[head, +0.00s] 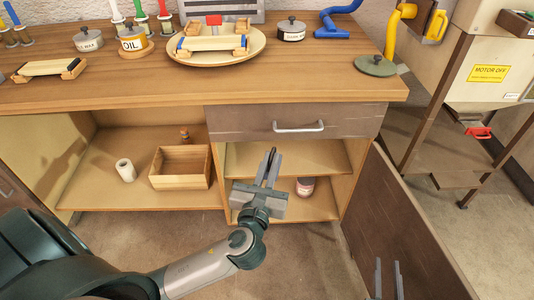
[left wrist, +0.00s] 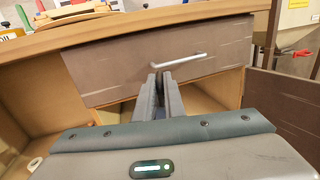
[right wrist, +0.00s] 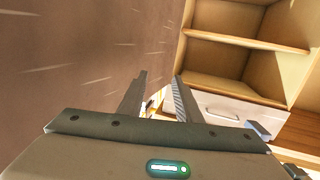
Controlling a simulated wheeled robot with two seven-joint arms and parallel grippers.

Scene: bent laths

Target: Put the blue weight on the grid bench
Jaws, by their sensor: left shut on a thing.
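My left gripper (head: 272,155) is in front of the cabinet, just below the left end of the drawer handle (head: 298,127). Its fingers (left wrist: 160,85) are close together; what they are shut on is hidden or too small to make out. My right gripper (head: 388,280) is low at the right, by the open brown door (head: 400,225). Its fingers (right wrist: 158,90) stand apart with nothing clear between them. I cannot make out a blue weight or a grid bench for certain.
The drawer (head: 260,120) appears shut. Shelves below hold a wooden box (head: 180,180), a white roll (head: 125,170) and a jar (head: 305,187). The worktop (head: 330,75) carries a round tray (head: 175,54), an oil can (head: 132,42) and a blue bent fixture (head: 332,31). Its front strip is clear.

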